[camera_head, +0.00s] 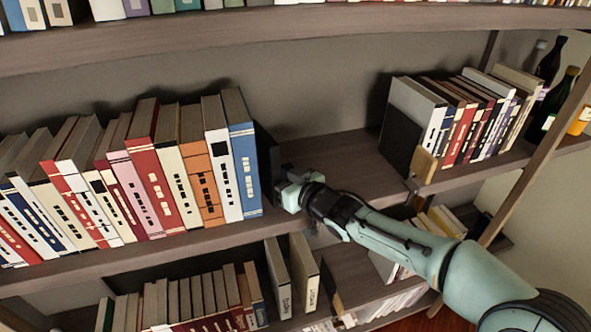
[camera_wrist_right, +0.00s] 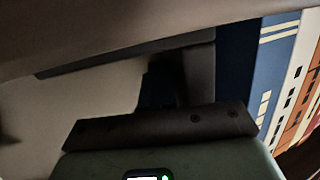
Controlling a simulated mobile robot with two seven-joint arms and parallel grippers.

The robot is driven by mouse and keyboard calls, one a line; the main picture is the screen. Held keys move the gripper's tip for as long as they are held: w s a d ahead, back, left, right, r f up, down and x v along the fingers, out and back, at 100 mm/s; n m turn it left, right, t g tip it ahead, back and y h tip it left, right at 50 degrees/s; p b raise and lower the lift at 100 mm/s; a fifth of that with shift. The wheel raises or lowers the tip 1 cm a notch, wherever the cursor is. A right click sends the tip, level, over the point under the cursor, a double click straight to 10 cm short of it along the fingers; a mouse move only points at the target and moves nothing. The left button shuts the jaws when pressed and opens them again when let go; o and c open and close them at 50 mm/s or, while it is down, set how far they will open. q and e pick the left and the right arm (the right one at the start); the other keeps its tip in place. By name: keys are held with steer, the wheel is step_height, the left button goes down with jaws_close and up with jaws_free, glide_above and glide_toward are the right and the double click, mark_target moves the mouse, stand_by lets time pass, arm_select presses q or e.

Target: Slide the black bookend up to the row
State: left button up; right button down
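The black bookend (camera_head: 267,160) stands upright at the right end of the left book row, beside the blue book (camera_head: 244,155). Its lower part is hidden behind my right gripper (camera_head: 292,183), which is at the shelf just right of it. In the right wrist view the gripper's fingers (camera_wrist_right: 178,82) are close together and look shut, with nothing clearly held. The blue book's spine (camera_wrist_right: 276,65) shows at the upper right there. I cannot tell whether gripper and bookend touch. My left gripper is not in view.
Right of my gripper the shelf (camera_head: 345,165) is bare up to a second dark bookend (camera_head: 400,143) and another book row (camera_head: 470,115). Bottles (camera_head: 552,105) stand at the far right. Shelves with books lie above and below.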

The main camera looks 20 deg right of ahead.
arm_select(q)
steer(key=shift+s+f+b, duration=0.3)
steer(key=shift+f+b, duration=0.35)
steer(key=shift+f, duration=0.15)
arm_select(e)
steer(key=shift+s+a, duration=0.15)
steer(key=shift+a, duration=0.65)
steer(key=shift+d+p, duration=0.4)
steer(key=shift+p, duration=0.3)
steer(key=shift+d+r+p, duration=0.1)
steer(key=shift+d+p, duration=0.6)
steer(key=shift+p, duration=0.15)
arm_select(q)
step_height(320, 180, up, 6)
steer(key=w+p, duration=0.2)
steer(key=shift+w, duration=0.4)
arm_select(e)
steer(key=shift+d, duration=1.1)
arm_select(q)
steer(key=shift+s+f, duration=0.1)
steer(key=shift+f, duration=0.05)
